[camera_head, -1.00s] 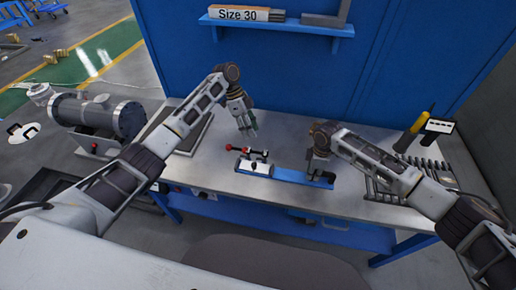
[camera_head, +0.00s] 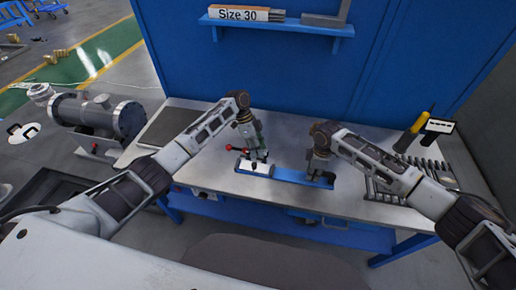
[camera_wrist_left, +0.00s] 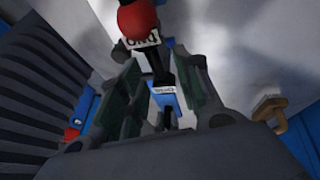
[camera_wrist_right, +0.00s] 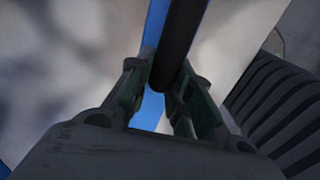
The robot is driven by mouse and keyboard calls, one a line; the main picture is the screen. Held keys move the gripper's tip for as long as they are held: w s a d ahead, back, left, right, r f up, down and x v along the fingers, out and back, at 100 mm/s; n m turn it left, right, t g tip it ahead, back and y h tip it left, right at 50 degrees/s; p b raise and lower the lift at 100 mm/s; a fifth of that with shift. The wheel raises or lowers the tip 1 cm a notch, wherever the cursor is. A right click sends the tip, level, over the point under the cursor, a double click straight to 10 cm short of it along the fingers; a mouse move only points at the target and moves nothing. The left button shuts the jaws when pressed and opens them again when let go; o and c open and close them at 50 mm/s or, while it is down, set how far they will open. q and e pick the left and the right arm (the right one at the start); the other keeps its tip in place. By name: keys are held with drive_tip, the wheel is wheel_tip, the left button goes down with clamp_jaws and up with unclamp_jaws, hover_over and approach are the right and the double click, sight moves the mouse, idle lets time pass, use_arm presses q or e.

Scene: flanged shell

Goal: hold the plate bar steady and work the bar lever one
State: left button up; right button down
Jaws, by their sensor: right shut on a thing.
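A blue plate (camera_head: 288,175) lies on the bench with a white block (camera_head: 262,170) and red-knobbed levers at its left end. One red knob (camera_head: 229,147) sticks out left of my left gripper (camera_head: 257,154). In the left wrist view a red knob (camera_wrist_left: 138,18) with a small white label under it is just beyond the open fingers (camera_wrist_left: 162,85), and a dark post shows between them. My right gripper (camera_head: 319,176) is at the plate's right end, shut on a dark round bar (camera_wrist_right: 181,38), the plate bar. The contact at the fingertips is partly hidden.
A dark flat pad (camera_head: 172,127) lies on the bench at left. A rack of dark rods (camera_head: 425,172) and a yellow-handled tool (camera_head: 412,133) are at right. A blue shelf (camera_head: 275,25) hangs on the back panel. The bench behind the plate is clear.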

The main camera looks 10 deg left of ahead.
use_arm(q)
clamp_jaws()
drive_tip(key=shift+s, duration=0.1)
idle(0.3)
drive_tip(key=shift+s+f+n+t, duration=0.15)
drive_tip(key=shift+s+n+t, duration=0.15)
drive_tip(key=shift+n, duration=0.4)
drive_tip(key=shift+s+d+f, duration=0.1)
unclamp_jaws()
drive_tip(key=shift+w+r, duration=0.2)
